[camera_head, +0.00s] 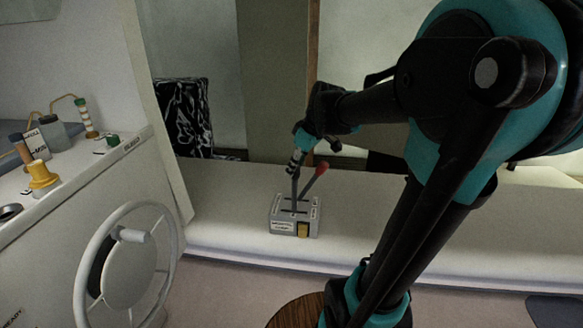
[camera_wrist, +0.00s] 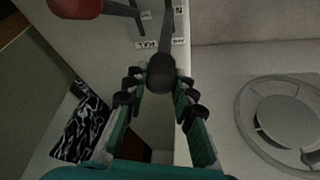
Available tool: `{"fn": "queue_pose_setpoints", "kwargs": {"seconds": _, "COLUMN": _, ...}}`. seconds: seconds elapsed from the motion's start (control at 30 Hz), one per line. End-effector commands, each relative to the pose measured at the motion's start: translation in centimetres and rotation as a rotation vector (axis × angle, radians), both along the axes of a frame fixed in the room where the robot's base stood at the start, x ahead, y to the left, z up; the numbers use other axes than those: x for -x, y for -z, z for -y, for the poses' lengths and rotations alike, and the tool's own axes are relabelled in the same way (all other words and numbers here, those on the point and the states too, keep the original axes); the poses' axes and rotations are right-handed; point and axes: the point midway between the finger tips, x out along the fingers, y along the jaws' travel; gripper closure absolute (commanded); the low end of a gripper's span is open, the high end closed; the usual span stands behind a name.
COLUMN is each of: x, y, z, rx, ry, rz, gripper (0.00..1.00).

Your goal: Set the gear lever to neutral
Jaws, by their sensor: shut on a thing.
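A grey lever box (camera_head: 283,226) with slots and small labels sits on the white ledge. Two levers rise from it. One has a red knob (camera_head: 322,167) and leans right; its knob also shows at the top left of the wrist view (camera_wrist: 75,7). The other is a black-knobbed lever (camera_wrist: 162,72), whose shaft stands nearly upright in the head view (camera_head: 294,190). My gripper (camera_wrist: 160,80) is shut on this black knob, with a finger on each side. In the head view my gripper (camera_head: 297,160) hides the knob. An "N" label (camera_wrist: 179,10) lies beside the shaft.
A white wheel (camera_head: 128,265) stands at the left, below a console with a yellow knob (camera_head: 41,176) and bottles. A black-and-white patterned item (camera_head: 185,115) is behind the ledge. The ledge (camera_head: 400,225) right of the box is clear.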

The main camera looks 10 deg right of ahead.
Motion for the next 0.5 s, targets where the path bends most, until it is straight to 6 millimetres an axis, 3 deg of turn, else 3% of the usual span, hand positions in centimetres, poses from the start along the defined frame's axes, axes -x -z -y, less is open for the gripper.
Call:
{"fn": "queue_pose_setpoints", "kwargs": {"seconds": 0.3, "x": 0.1, "y": 0.14, "z": 0.19, "rx": 0.006, "ry": 0.0, "rz": -0.002, "gripper": 1.0}}
{"fn": "queue_pose_setpoints", "kwargs": {"seconds": 0.33, "x": 0.1, "y": 0.14, "z": 0.19, "rx": 0.006, "ry": 0.0, "rz": -0.002, "gripper": 0.73}}
{"fn": "queue_pose_setpoints", "kwargs": {"seconds": 0.5, "x": 0.07, "y": 0.11, "z": 0.14, "rx": 0.004, "ry": 0.0, "rz": -0.001, "gripper": 0.54}}
